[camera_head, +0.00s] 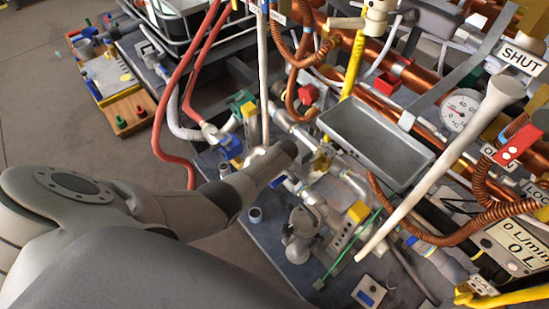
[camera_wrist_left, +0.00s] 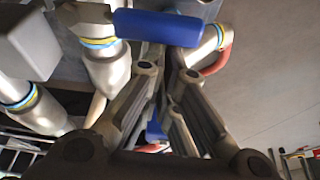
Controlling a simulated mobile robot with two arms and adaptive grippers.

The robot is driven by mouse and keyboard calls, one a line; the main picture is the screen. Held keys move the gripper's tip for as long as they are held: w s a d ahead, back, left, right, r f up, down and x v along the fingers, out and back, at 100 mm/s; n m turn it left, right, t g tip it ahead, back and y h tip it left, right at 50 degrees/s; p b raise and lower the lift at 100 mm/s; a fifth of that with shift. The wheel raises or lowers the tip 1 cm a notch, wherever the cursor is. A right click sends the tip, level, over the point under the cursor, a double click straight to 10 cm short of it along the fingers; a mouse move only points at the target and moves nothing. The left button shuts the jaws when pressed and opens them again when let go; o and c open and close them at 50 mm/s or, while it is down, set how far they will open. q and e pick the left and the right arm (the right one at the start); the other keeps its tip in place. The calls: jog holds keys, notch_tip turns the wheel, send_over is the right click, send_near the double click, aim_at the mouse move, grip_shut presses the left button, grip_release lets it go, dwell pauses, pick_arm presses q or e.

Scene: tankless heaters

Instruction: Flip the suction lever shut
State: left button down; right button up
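In the left wrist view a wide blue lever handle (camera_wrist_left: 157,27) lies across the top, just past the fingertips of my left gripper (camera_wrist_left: 167,72). The fingers lean together and look shut, with nothing seen between the tips. I cannot tell whether they touch the handle. In the head view my left arm reaches from the left over the pipework, and its wrist hides the fingers. A blue handle (camera_head: 231,147) shows left of the wrist and another blue part (camera_head: 278,182) below it. I cannot tell which one is the suction lever. My right gripper is not in view.
Silver pipes with blue and yellow bands (camera_wrist_left: 108,68) stand close to the gripper. A grey tray (camera_head: 375,140), a pale slanted post (camera_head: 440,170) and copper pipes crowd the right. A red hose (camera_head: 160,125) loops at the left. Bare floor (camera_head: 60,150) lies beyond it.

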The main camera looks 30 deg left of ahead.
aim_at(278, 183)
pick_arm(q)
jog(key=v, duration=1.2)
jog(key=shift+f, duration=0.1)
dwell(0.4)
